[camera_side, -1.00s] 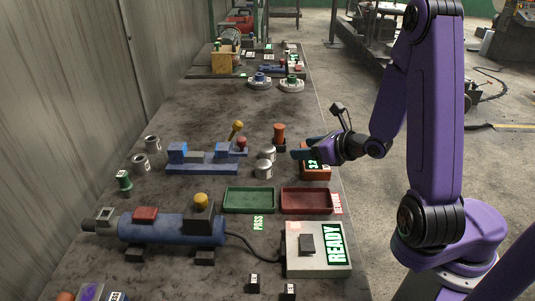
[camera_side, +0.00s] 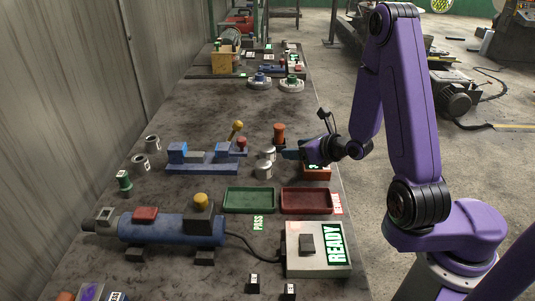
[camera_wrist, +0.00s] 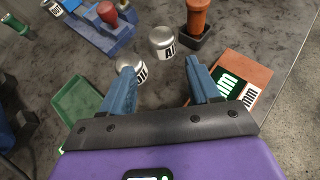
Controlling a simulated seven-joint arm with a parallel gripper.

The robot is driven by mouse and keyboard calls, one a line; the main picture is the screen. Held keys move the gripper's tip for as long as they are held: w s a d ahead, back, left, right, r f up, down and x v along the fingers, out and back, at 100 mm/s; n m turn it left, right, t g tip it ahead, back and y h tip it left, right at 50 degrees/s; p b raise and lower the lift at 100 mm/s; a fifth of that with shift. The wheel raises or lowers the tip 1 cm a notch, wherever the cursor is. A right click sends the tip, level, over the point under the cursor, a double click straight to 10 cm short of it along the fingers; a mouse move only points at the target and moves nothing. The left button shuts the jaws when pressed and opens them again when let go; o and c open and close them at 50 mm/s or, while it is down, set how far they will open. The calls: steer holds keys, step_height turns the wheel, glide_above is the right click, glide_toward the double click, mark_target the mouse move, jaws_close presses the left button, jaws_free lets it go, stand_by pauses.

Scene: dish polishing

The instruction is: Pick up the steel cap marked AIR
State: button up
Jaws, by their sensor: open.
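Two short steel caps stand side by side on the bench. The far cap (camera_side: 266,153) shows in the wrist view (camera_wrist: 161,36) with a label that reads "AI", its end cut off from sight. The near cap (camera_side: 263,171) shows in the wrist view (camera_wrist: 131,64) beside my left finger, its label partly hidden. My gripper (camera_side: 286,154) is open and empty, low over the bench to the right of the caps. In the wrist view (camera_wrist: 160,66) the far cap lies ahead of the gap between the fingers, apart from both.
An orange gauge box (camera_wrist: 246,75) lies beside the right finger. An orange-brown cylinder (camera_side: 279,131) stands in a dark holder behind the caps. A blue fixture (camera_side: 203,168) is to the left. Green (camera_side: 249,200) and red (camera_side: 307,201) trays lie in front.

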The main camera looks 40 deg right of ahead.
mark_target(272, 149)
steer(key=shift+x, duration=5.85)
steer(key=shift+f, duration=0.1)
steer(key=c, duration=0.8)
steer(key=shift+d, duration=0.1)
steer(key=shift+c, duration=0.2)
